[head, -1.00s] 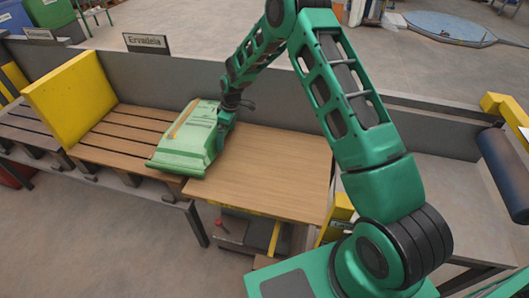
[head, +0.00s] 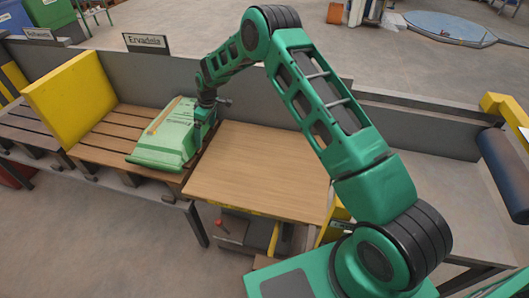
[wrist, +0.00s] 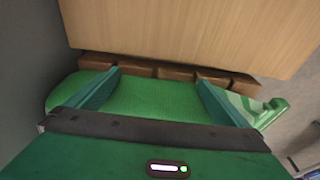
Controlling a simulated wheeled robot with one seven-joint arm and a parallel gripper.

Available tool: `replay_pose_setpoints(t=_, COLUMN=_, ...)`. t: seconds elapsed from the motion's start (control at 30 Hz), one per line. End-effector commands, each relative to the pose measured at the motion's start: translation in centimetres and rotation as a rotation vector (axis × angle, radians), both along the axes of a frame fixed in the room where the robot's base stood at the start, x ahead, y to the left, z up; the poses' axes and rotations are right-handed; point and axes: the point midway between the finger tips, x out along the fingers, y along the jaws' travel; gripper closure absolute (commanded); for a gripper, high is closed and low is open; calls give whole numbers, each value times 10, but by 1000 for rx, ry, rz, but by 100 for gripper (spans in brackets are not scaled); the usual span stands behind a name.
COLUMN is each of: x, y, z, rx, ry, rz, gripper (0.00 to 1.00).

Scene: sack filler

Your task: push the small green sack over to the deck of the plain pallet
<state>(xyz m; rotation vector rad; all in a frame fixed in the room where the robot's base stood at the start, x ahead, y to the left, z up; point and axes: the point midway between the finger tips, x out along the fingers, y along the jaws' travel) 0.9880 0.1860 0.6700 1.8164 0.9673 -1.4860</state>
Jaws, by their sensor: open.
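The small green sack (head: 163,142) lies flat on the brown slatted pallet (head: 98,143), at its right end, next to the smooth wooden board (head: 262,165). In the head view the sack looks clear of the board. My gripper (head: 207,122) is at the sack's right side; contact is hard to tell from there. In the wrist view my open gripper (wrist: 157,83) has its two fingers apart over the green sack (wrist: 155,102), with the pallet's slat ends (wrist: 140,69) and the board (wrist: 190,35) beyond.
A yellow upright panel (head: 70,98) stands at the pallet's left, with a darker slatted pallet (head: 25,130) beyond it. A grey wall (head: 285,105) with a sign (head: 146,43) runs behind. Bare slats lie between the sack and the yellow panel.

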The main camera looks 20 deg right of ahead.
Motion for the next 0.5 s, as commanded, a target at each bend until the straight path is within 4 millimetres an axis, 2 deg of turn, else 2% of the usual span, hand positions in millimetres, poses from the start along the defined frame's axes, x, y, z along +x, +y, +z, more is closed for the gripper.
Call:
replay_pose_setpoints(t=0.23, x=13, y=18, z=0, rx=0, ry=-2, rz=2, gripper=0)
replay_pose_setpoints(t=0.5, x=15, y=22, z=0, rx=0, ry=0, rz=1, gripper=0)
